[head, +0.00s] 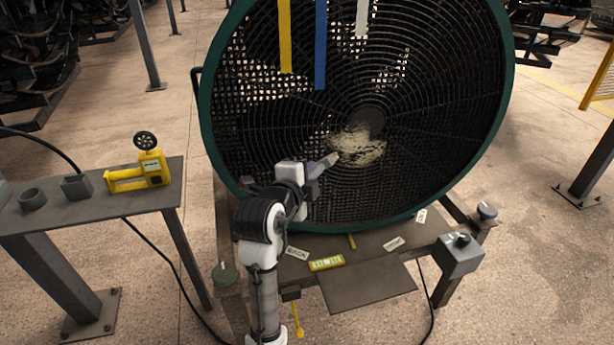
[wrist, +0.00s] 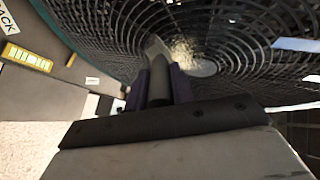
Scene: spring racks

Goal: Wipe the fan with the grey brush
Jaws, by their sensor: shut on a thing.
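The fan (head: 440,70) is large and round, with a dark wire grille and a green rim. A pale, dusty patch (head: 357,150) lies on the grille just below the hub; it also shows in the wrist view (wrist: 182,54). My gripper (head: 308,172) is in front of the lower left part of the grille. It is shut on the grey brush (head: 324,164), whose dark handle sits between the fingers in the wrist view, with the grey head (wrist: 156,48) pointing at the grille beside the patch. I cannot tell whether the brush touches the grille.
Yellow (head: 285,35), blue (head: 320,45) and white (head: 362,18) strips hang before the upper grille. A side table (head: 100,205) at left holds a yellow device (head: 142,172) and small grey containers. A shelf (head: 365,285) with labels and a grey box (head: 459,254) is below the fan.

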